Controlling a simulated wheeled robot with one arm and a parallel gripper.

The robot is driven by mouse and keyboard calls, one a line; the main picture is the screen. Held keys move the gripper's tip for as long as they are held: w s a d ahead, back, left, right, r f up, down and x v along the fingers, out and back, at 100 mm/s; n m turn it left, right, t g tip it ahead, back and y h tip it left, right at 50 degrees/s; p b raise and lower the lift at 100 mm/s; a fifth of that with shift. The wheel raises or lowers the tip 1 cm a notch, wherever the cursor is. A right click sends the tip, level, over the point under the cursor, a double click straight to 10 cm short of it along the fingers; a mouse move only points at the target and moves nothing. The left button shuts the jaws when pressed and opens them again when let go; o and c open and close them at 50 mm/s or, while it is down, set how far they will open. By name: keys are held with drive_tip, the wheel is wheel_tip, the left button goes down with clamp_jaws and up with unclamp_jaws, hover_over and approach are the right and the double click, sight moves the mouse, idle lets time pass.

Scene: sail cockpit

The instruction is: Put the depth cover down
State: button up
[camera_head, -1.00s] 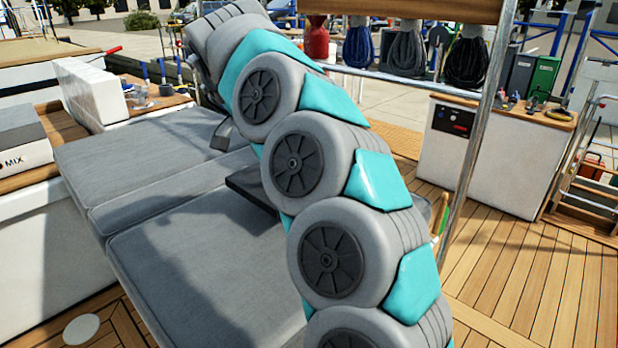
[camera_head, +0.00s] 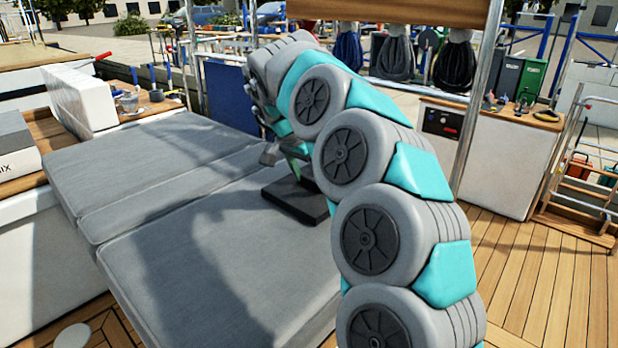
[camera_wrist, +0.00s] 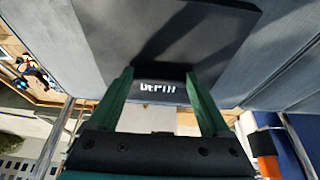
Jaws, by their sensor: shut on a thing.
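The depth cover (camera_head: 296,200) is a flat black square piece. In the head view it is level over the right edge of the grey cushions, partly behind my arm. I cannot tell whether it touches the cushion. In the wrist view the cover (camera_wrist: 160,35) fills the upper middle, with white "DEPTH" lettering on a raised part. My gripper (camera_wrist: 160,78) is shut on that raised part, one green finger on each side. In the head view my gripper (camera_head: 293,166) is partly hidden by my arm.
Grey cushions (camera_head: 180,220) spread wide and bare to the left of the cover. A white box (camera_head: 80,97) and small items stand on the wooden ledge at the back left. A white cabinet (camera_head: 490,160) stands at the right on the wooden deck (camera_head: 520,270). A metal post (camera_head: 480,100) rises behind my arm.

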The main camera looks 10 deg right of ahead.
drive_tip(key=shift+f, duration=0.2)
drive_tip(key=o, duration=1.4)
drive_tip(key=shift+r, duration=0.1)
drive_tip(key=v, duration=1.2)
drive_tip(key=shift+w, duration=0.1)
